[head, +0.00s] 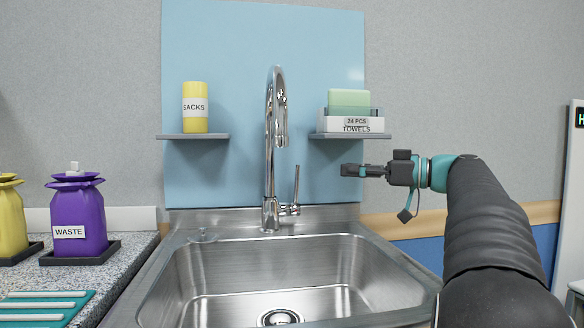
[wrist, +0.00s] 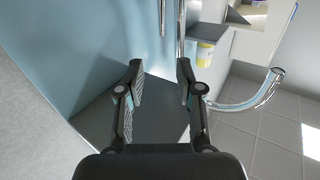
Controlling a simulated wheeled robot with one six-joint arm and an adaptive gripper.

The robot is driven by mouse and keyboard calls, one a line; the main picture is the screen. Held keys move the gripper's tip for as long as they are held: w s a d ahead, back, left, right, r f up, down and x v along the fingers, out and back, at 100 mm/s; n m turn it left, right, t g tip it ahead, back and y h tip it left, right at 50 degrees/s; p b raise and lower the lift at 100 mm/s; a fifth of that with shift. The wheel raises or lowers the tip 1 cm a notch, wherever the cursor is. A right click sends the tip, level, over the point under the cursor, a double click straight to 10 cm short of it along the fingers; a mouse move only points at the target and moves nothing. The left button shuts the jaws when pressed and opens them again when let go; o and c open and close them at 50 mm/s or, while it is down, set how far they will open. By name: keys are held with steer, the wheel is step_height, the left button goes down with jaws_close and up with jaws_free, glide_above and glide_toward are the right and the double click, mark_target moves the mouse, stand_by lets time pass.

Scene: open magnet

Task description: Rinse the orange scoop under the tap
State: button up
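The chrome tap (head: 272,150) rises behind the steel sink (head: 350,270), its spout curving over with no water stream visible. The spout also shows at the right of the wrist view (wrist: 262,92). My gripper (head: 345,170) is right of the tap, below the right shelf, pointing left towards the tap. In the wrist view its two fingers (wrist: 160,85) are apart with nothing held between them. I see no orange scoop in either view.
The left shelf (head: 192,136) holds a yellow SACKS cylinder (head: 195,112). Purple (head: 78,212) and yellow (head: 10,215) jars stand on the left counter. The sink basin looks empty.

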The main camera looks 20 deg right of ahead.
mark_target(297, 168)
steer(key=p+x, duration=0.1)
steer(key=x, duration=1.2)
steer(key=shift+a, duration=0.25)
jaws_close()
